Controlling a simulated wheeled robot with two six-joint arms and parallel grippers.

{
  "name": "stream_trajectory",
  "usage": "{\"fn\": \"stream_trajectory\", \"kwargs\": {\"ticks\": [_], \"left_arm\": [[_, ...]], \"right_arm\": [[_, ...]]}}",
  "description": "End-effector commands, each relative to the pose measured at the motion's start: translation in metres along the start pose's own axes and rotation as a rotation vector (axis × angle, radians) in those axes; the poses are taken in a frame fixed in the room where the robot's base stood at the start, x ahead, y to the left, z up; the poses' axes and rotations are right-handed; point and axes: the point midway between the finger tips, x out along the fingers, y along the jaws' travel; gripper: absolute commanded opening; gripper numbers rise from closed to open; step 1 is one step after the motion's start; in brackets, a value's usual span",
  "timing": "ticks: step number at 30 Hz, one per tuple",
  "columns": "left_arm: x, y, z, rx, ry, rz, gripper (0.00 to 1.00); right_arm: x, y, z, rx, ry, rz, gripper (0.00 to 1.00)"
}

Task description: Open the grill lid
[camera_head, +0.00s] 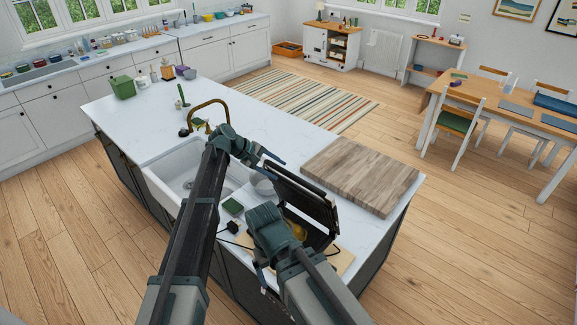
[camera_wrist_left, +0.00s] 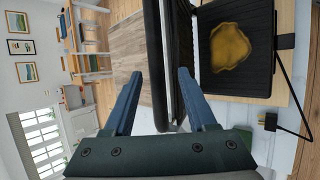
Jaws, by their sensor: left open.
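The black contact grill stands on the island with its lid (camera_head: 303,196) raised and tilted well up from the base. A yellow-brown food piece lies on the dark lower plate (camera_wrist_left: 208,75), which shows in the left wrist view. My left gripper (camera_head: 269,163) is open at the lid's upper left end. In the left wrist view, the lid (camera_wrist_left: 153,65) edge appears between the spread fingers of the left gripper (camera_wrist_left: 160,73); I cannot tell whether they touch it. My right gripper (camera_head: 262,272) is over the near left side of the grill, its jaws mostly hidden by its own arm.
A thick wooden board (camera_head: 360,175) lies just right of the grill. A white sink (camera_head: 170,178) with a brass faucet (camera_head: 207,108) is to the left.

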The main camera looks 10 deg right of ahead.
Motion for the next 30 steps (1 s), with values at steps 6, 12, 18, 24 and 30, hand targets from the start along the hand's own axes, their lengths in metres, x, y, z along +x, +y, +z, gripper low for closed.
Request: {"fn": "stream_trajectory", "kwargs": {"ticks": [6,12,18,24,30], "left_arm": [[-0.009,-0.008,-0.004,0.0,0.001,0.001,0.57],[-0.01,-0.009,-0.004,0.001,0.0,0.001,0.57],[-0.01,-0.009,-0.004,0.001,0.0,0.001,0.57],[-0.004,-0.019,0.005,0.02,0.013,0.055,0.57],[0.005,-0.044,0.035,0.092,0.084,0.273,0.57]], "right_arm": [[0.0,0.0,0.0,0.0,0.0,0.0,0.91],[0.0,0.0,0.0,0.0,0.0,0.0,0.91],[0.0,0.0,0.0,0.0,0.0,0.0,0.91],[0.015,-0.001,-0.001,-0.002,0.0,0.0,0.91],[0.062,-0.005,-0.004,-0.011,0.002,0.002,0.91]]}}
